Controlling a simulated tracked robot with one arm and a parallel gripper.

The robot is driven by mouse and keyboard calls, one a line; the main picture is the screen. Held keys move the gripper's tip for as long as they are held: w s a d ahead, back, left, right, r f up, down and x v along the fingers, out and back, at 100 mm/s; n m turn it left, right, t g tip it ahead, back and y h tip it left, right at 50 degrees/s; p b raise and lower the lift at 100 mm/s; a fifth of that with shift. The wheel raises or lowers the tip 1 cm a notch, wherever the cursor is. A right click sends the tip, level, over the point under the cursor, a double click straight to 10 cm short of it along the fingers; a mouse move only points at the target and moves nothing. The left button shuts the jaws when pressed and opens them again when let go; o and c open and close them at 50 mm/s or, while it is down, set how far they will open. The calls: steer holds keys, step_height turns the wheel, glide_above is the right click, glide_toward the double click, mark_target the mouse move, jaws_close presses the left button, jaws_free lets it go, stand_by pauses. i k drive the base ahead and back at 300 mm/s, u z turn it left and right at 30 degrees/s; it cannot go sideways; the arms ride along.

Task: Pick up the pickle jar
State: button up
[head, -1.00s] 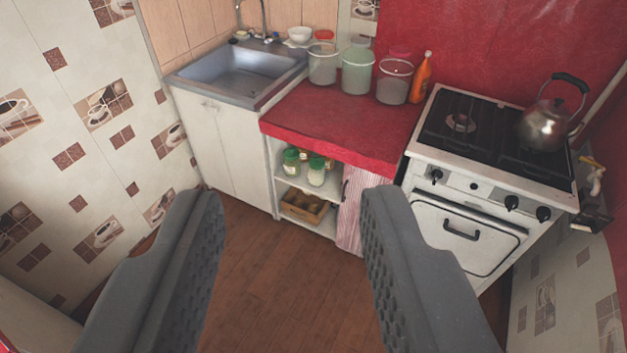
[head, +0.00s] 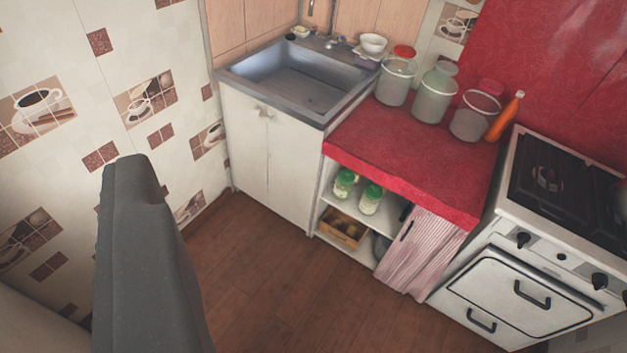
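Two small glass jars with green lids, one on the left (head: 344,184) and one on the right (head: 371,199), stand upright side by side on the upper shelf under the red counter. Either may be the pickle jar; their contents are too small to tell. One grey finger of my gripper (head: 145,250) shows at the lower left. The other finger is out of view. The space beside the visible finger is empty, and the gripper looks open. It is well short of the shelf, with floor between them.
A wooden crate (head: 343,229) sits on the lower shelf. A striped curtain (head: 420,254) hangs right of the jars. The red counter (head: 400,158) overhangs them. A sink cabinet (head: 268,160) is left, a stove (head: 520,290) right. The brown floor (head: 270,285) in front is clear.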

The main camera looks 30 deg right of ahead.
mark_target(368, 206)
steer(key=i, duration=1.35)
steer(key=z, duration=0.65)
steer(key=i, duration=0.3)
steer(key=z, duration=0.3)
